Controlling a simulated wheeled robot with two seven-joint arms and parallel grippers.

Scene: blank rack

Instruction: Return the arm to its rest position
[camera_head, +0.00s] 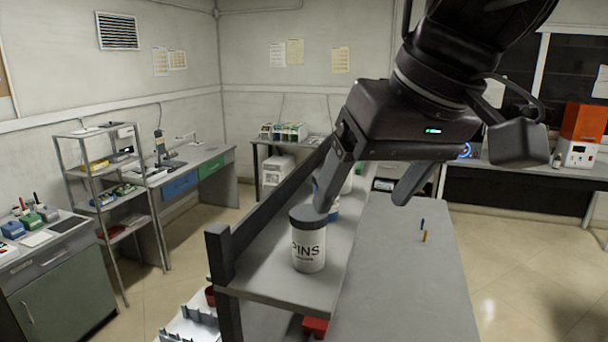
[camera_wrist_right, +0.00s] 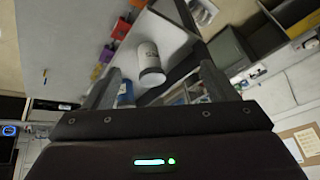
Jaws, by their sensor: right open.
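My right gripper (camera_head: 366,198) comes in from the upper right in the head view, its two fingers spread wide and pointing down. No object shows between the fingers. A white jar labelled "PINS" with a grey lid (camera_head: 309,247) stands upright on the raised shelf (camera_head: 345,240), just below the left finger; whether they touch I cannot tell. In the right wrist view the jar (camera_wrist_right: 150,62) lies ahead, between the two fingertips in the picture (camera_wrist_right: 155,80). A blue-and-white container (camera_head: 333,212) stands behind the jar, partly hidden by the finger. My left gripper is not in view.
A dark rail (camera_head: 270,205) borders the shelf on the left. A red bin (camera_head: 315,326) sits under the shelf. An orange-topped machine (camera_head: 582,130) stands at the far right.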

